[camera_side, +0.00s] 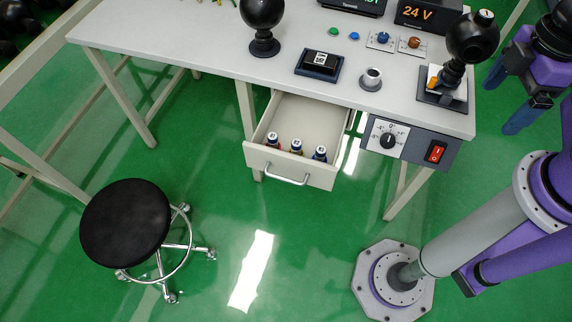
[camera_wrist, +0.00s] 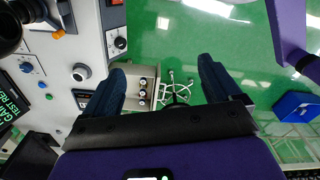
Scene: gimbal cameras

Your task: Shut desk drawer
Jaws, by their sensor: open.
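The desk drawer (camera_side: 303,174) is pulled out from under the white desk (camera_side: 200,45), and its front stands well clear of the desk edge. It has a metal handle (camera_side: 288,178) on its front, and three small bottles (camera_side: 297,147) stand inside near the front. My gripper (camera_side: 510,96) is open and empty, beyond the desk's right end and apart from the drawer in the side view. In the wrist view the drawer (camera_wrist: 151,72) shows between the two dark blue fingers of my gripper (camera_wrist: 162,66), farther off; its near part is hidden by my gripper.
A control box (camera_side: 411,143) with a dial and a red switch hangs under the desk, right of the drawer. A black stool (camera_side: 125,224) stands at front left. The green floor before the drawer is clear.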

